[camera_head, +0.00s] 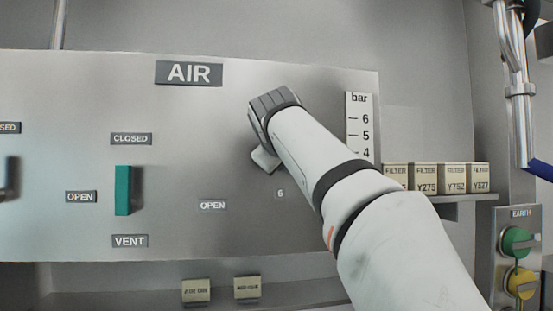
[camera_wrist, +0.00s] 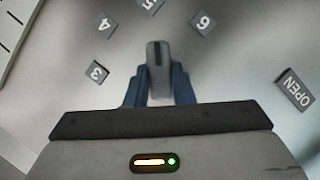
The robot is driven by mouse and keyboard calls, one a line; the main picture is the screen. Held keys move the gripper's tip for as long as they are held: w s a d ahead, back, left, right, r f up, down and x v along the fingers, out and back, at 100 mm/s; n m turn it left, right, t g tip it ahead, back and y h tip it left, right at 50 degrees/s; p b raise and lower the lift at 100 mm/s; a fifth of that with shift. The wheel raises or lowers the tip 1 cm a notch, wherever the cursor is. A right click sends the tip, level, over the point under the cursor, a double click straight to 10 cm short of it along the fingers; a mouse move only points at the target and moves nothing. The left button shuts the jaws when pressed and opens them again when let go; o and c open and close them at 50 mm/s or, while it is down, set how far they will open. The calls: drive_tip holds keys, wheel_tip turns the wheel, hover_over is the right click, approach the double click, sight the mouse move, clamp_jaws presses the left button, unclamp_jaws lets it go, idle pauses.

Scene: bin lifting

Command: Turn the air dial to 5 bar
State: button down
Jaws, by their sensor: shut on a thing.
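The air dial (camera_wrist: 158,58) is a grey bar-shaped knob seen in the wrist view. My gripper (camera_wrist: 158,82) is shut on it, with one dark blue finger on each side. The dark line on the knob's end points up, close to the 5 label (camera_wrist: 150,3). The 4 label (camera_wrist: 105,25) and 3 label (camera_wrist: 97,71) lie to the left, the 6 label (camera_wrist: 203,22) and OPEN label (camera_wrist: 295,89) to the right. In the head view my arm hides the dial. The bar scale (camera_head: 359,125) shows 6, 5 and 4; its lower part is hidden and no reading is visible.
The AIR sign (camera_head: 189,73) is on the grey panel. A green handle (camera_head: 123,190) stands upright at left between OPEN, CLOSED and VENT labels. Filter boxes (camera_head: 425,177) sit on a shelf at right, near green (camera_head: 515,241) and yellow (camera_head: 521,283) earth knobs.

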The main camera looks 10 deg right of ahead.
drive_tip(key=shift+f, duration=0.2)
drive_tip(key=c, duration=1.2)
unclamp_jaws()
drive_tip(key=shift+r, duration=0.1)
drive_tip(key=shift+c, duration=0.2)
drive_tip(key=b+v, duration=0.1)
drive_tip(key=v, duration=0.7)
drive_tip(key=shift+b, duration=0.35)
drive_tip(key=shift+w, duration=0.1)
